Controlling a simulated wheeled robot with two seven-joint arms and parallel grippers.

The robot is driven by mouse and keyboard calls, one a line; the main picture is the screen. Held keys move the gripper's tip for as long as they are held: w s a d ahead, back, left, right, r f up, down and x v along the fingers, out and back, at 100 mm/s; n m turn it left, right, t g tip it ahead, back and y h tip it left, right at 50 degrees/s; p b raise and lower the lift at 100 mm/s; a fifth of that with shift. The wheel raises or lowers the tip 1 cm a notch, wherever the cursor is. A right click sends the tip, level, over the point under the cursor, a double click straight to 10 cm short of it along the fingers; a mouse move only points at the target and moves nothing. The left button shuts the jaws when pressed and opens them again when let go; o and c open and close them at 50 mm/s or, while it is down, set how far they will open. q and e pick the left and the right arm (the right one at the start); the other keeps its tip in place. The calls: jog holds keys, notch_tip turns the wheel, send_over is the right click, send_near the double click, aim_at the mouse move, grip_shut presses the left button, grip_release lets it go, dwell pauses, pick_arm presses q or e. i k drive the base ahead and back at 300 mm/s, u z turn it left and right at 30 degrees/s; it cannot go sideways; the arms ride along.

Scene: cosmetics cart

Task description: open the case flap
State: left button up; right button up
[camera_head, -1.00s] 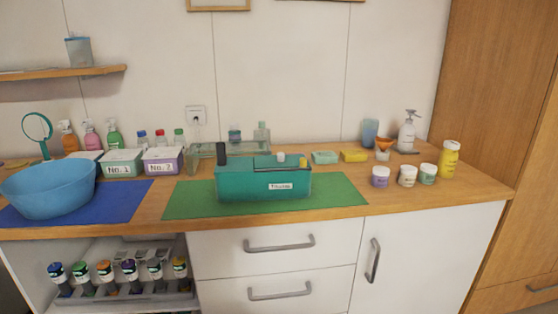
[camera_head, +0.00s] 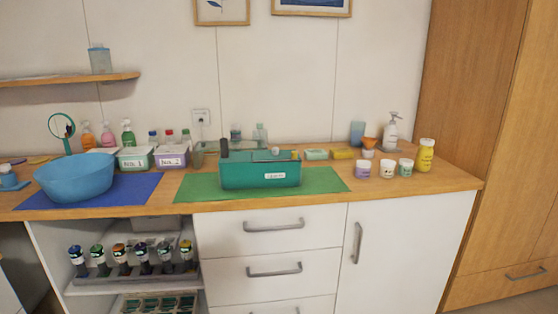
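The teal case (camera_head: 240,176) with a white label on its front stands upright on the green mat (camera_head: 324,181) in the middle of the counter. Its top looks closed, though the flap is too small to make out clearly. A dark upright cylinder stands at the case's left end, and small items show at its top right. Neither of my grippers is in the view, and nothing touches the case.
A blue bowl (camera_head: 75,181) stands on a blue mat (camera_head: 128,193) at left. Jars and a yellow bottle (camera_head: 424,156) stand at right on the wooden counter (camera_head: 454,181). White drawers (camera_head: 270,226) and an open shelf with several bottles are below. The counter's front strip is clear.

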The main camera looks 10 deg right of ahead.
aim_at(277, 153)
jog(key=z, duration=0.05)
jog(key=k, duration=0.65)
jog(key=u, duration=0.95)
jog(key=i, duration=2)
jog(key=z, duration=0.95)
